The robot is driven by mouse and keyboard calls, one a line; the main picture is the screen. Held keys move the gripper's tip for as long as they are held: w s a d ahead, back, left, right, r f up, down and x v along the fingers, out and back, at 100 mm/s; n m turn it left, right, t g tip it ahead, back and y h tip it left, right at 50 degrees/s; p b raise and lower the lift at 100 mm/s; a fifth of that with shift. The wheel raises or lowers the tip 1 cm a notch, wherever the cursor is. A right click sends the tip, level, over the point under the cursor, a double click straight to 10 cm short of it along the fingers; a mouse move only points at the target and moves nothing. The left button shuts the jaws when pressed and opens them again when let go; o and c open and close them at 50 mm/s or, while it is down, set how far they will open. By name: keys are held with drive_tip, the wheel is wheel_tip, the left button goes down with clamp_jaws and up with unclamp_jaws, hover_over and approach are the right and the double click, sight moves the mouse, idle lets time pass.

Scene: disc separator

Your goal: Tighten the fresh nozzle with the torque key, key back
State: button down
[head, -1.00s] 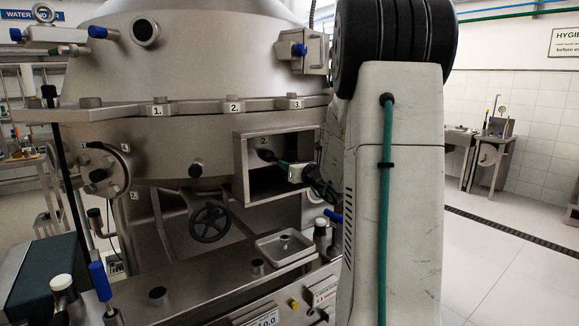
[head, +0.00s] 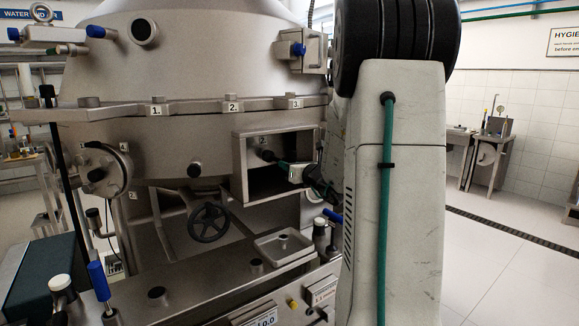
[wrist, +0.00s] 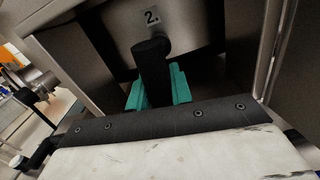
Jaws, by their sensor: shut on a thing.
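My gripper (head: 284,163) reaches into the open box-shaped port (head: 240,165) on the steel separator bowl. In the wrist view its teal fingers (wrist: 158,90) are shut on the torque key (wrist: 152,62), a dark, thick cylinder. The key's far end is up against the port's back wall, just below the plate marked 2. (wrist: 152,16). The key also shows in the head view as a small dark shape (head: 266,155) ahead of the fingers. The nozzle is hidden behind the key's end, so I cannot tell how it sits.
The port's side walls stand close around my gripper. Below are a black handwheel (head: 209,222) and a bench (head: 190,296) with a shallow steel tray (head: 284,246), pegs and a blue-handled tool (head: 98,280). The floor at right is clear.

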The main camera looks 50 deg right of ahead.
drive_tip(key=n, duration=1)
drive_tip(key=shift+n, duration=0.3)
drive_tip(key=n, duration=1)
drive_tip(key=shift+w, duration=0.1)
